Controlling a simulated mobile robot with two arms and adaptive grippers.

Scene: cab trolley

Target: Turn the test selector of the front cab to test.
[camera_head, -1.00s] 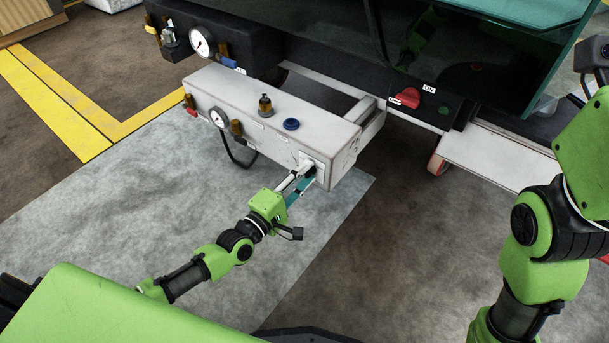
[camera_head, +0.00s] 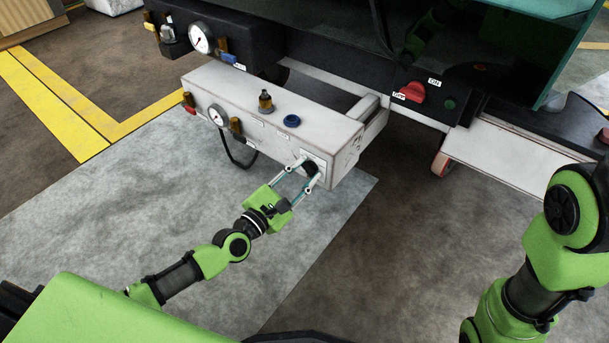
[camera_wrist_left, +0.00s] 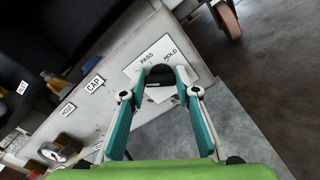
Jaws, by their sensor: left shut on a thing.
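A dark round knob (camera_head: 311,168) sits on the right end of the white box's front face (camera_head: 262,135). In the left wrist view the knob (camera_wrist_left: 160,75) has a white plate behind it, lettered PASS and HOLD. My left gripper (camera_head: 304,176) is shut on this knob, with one finger on each side of it. The fingertips (camera_wrist_left: 164,84) also show in the left wrist view. The fingers partly hide the knob, and its pointer cannot be made out. My right arm (camera_head: 540,250) stands at the right; its gripper is out of view.
The dark cab panel above carries a red handle (camera_head: 412,91) and a green button (camera_head: 449,104). The white box also bears a blue cap (camera_head: 291,121), a brown-and-black fitting (camera_head: 265,101) and a gauge (camera_head: 216,116). The floor in front is clear.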

